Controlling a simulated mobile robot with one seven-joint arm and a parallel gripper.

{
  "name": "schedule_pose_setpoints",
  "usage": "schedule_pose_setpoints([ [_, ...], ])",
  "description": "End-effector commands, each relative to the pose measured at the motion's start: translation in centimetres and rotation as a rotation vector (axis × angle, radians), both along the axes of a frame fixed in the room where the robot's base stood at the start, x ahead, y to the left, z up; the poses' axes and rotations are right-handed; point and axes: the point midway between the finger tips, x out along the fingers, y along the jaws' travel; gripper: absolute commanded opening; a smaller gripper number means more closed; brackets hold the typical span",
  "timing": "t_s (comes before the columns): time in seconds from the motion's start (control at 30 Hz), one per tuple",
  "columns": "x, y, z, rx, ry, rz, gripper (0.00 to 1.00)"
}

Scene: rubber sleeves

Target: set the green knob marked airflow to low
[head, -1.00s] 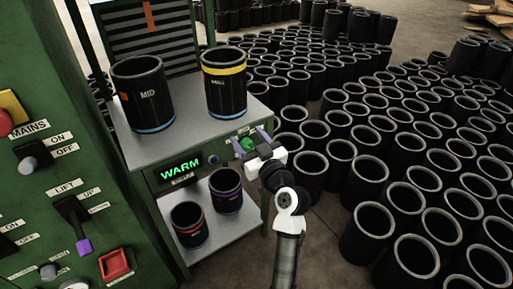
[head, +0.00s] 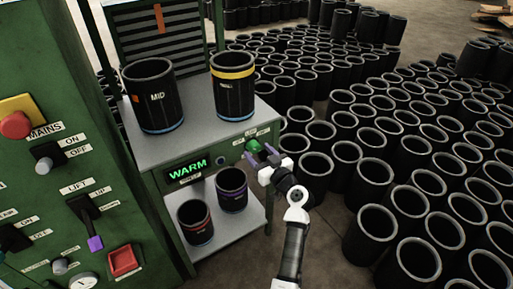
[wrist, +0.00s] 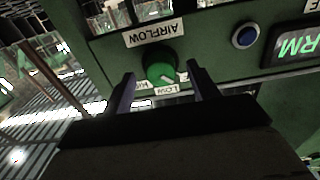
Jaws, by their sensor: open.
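The green airflow knob (wrist: 160,66) is on the green panel front, under an AIRFLOW label (wrist: 153,32) that reads upside down in the wrist view. A LOW label (wrist: 167,89) and a partly hidden second label (wrist: 136,84) sit on the opposite side of the knob. A pale mark on the knob's face points toward the label side, near LOW. In the head view the knob (head: 254,145) is at the right of the panel. My gripper (wrist: 160,71) is open, its purple fingers on either side of the knob; I cannot tell whether they touch it. It also shows in the head view (head: 260,154).
A blue button (wrist: 245,36) and a lit WARM display (head: 188,169) are beside the knob. Black sleeves stand on the bench top (head: 190,145) and lower shelf (head: 217,234). Many sleeves (head: 400,198) crowd the floor at right. A green control cabinet (head: 100,150) stands at left.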

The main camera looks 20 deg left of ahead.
Motion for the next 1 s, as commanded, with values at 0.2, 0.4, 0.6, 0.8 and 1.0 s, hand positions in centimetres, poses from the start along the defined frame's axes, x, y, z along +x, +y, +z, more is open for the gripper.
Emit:
schedule_pose_setpoints([
  [0.2, 1.1, 1.5, 0.0, 0.001, 0.001, 0.0, 0.59],
  [0.4, 1.2, 1.6, -0.1, 0.0, 0.001, 0.0, 0.59],
  [0.6, 1.2, 1.6, 0.0, 0.001, 0.001, 0.0, 0.46],
  [0.8, 1.2, 1.6, 0.0, 0.001, 0.001, 0.0, 0.2],
  [1.0, 1.2, 1.6, -0.1, 0.005, 0.006, 0.0, 0.15],
])
